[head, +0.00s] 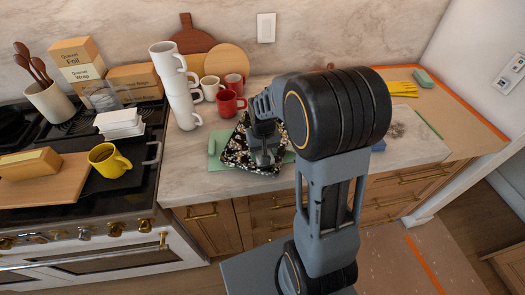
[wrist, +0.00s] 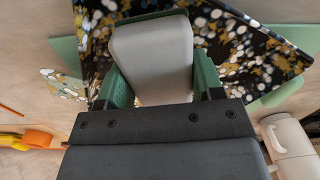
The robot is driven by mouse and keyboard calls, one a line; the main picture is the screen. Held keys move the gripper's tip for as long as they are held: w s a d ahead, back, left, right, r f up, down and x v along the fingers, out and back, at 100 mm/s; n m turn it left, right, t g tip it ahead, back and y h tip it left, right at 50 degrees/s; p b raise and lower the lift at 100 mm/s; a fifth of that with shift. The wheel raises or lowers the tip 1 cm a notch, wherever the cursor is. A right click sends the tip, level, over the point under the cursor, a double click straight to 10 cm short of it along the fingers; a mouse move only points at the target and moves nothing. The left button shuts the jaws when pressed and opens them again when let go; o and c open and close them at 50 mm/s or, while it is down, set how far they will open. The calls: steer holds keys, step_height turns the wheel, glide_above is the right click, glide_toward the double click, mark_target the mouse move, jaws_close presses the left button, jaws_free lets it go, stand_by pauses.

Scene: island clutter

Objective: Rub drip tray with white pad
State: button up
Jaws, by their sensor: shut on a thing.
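The white pad (wrist: 152,58) is a pale, rounded block between the green fingers of my gripper (wrist: 160,88) in the wrist view. My gripper is shut on it. Beyond the pad lies a black tray speckled white and gold (wrist: 268,48), which I take as the drip tray. In the head view the tray (head: 237,152) lies on the counter, and my gripper (head: 264,158) is over its right part, pointing down. The pad is hidden there. I cannot tell whether the pad touches the tray.
A green mat (head: 215,162) lies under the tray. Stacked white mugs (head: 183,105), a red mug (head: 229,103) and other mugs stand left and behind. The stove with a yellow mug (head: 108,160) is at left. Yellow gloves (head: 401,88) lie at far right.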

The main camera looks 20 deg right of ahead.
steer(key=shift+f, duration=0.25)
steer(key=shift+w+d+r, duration=0.15)
steer(key=shift+w+d, duration=0.7)
steer(key=shift+w, duration=0.2)
steer(key=shift+w+d+f+p, duration=0.1)
steer(key=shift+w+d+p, duration=0.05)
steer(key=shift+w+d, duration=1)
steer(key=shift+w+d+f+p, duration=0.15)
steer(key=shift+w+d, duration=0.7)
steer(key=shift+w, duration=0.45)
steer(key=shift+w+d+r+p, duration=0.1)
steer(key=shift+w+d+p, duration=0.2)
steer(key=shift+w+d, duration=0.75)
steer(key=shift+w+a, duration=0.1)
steer(key=shift+a, duration=0.1)
steer(key=shift+a, duration=0.1)
